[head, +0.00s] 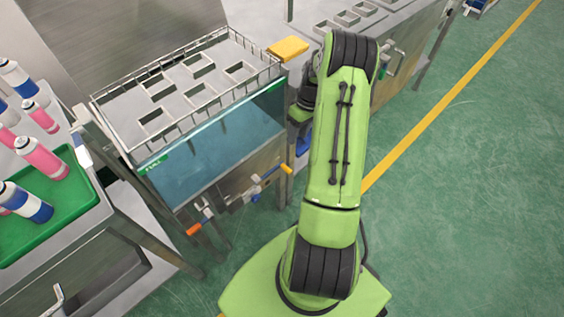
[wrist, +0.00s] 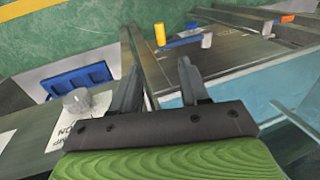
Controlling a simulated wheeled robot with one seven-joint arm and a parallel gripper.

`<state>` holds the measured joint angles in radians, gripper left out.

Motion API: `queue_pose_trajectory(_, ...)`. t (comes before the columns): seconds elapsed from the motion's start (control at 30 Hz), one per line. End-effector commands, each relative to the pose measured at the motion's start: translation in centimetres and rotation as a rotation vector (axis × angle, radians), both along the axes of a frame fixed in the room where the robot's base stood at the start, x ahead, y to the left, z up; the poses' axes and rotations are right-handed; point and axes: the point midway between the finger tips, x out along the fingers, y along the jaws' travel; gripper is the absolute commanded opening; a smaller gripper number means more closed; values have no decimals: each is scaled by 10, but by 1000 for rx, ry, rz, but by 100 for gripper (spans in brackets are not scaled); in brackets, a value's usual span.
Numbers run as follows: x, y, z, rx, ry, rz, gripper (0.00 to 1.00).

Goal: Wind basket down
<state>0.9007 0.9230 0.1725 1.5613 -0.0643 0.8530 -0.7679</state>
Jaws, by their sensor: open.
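The wire basket (head: 190,84), with rectangular openings in its plate, sits high in the glass-fronted water tank (head: 225,140). Its rails stand above the tank rim. On the tank's front below the glass is a crank with a yellow-orange grip (head: 287,169) and a blue part. A second orange-tipped handle (head: 194,229) is at lower left. In the wrist view a yellow grip (wrist: 160,34) stands beside a blue bar (wrist: 182,42) and a grey knob. My gripper (wrist: 159,78) is open and empty, apart from these handles. My arm hides it in the head view.
A green tray (head: 85,180) with several pink and blue cans is at left. A yellow block (head: 288,48) lies by the tank's back corner. A blue bin (wrist: 78,80) and a grey knob (wrist: 78,101) are near my gripper. Green floor is clear at right.

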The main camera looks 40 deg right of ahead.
Motion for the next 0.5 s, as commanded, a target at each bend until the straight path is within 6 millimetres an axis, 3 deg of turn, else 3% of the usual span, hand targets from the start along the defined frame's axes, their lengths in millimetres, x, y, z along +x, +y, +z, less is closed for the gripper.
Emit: queue_pose_trajectory(0.5,-2,33,-123,3,3,0,45)
